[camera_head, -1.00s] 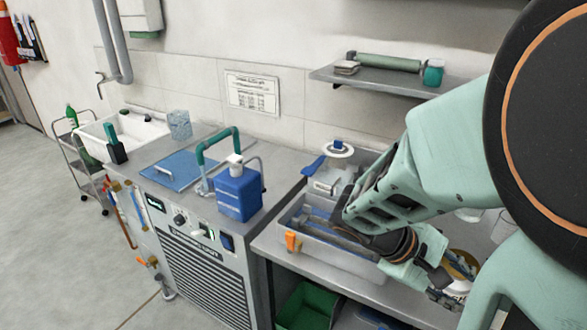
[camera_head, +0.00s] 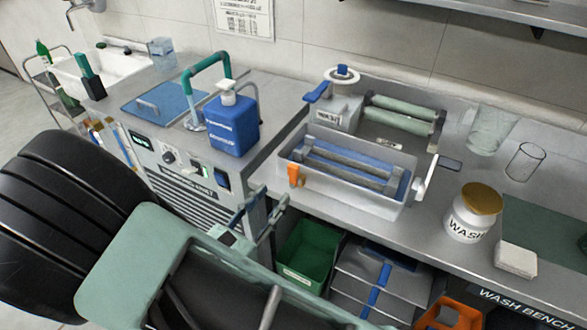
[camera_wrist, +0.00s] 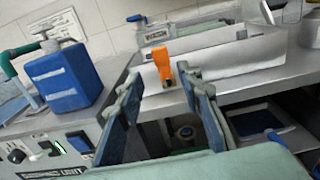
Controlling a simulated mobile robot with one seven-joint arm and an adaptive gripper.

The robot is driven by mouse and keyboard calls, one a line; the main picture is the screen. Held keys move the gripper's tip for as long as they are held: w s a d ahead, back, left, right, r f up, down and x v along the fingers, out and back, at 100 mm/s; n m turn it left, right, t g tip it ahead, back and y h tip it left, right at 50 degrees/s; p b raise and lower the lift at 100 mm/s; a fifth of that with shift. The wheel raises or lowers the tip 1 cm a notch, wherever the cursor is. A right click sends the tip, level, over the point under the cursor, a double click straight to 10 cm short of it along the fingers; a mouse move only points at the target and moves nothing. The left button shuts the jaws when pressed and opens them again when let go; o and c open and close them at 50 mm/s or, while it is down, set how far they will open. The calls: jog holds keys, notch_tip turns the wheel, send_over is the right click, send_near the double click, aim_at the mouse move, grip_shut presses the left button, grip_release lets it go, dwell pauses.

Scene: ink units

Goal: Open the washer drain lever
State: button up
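The washer is a light grey tray (camera_head: 345,193) with rollers inside, standing on the steel bench. An orange lever (camera_head: 294,174), apparently the drain lever, stands upright at its front left corner. My gripper (camera_head: 258,214) is open and empty, in front of the bench and to the lower left of the lever. In the wrist view the orange lever (camera_wrist: 162,66) shows beyond and between the two spread fingertips (camera_wrist: 159,76). I see no contact between fingers and lever.
A blue jug (camera_head: 232,125) stands on the ink unit (camera_head: 183,165) to the left. The bench edge (camera_head: 350,213) lies close to my gripper. A white wash jar (camera_head: 470,215) stands on the right. A green bin (camera_head: 308,255) sits below the bench.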

aim_at(292, 173)
jog(key=x, duration=1)
jog(key=shift+w+d, duration=0.1)
jog(key=shift+d, duration=0.1)
jog(key=shift+c, duration=0.3)
grip_shut()
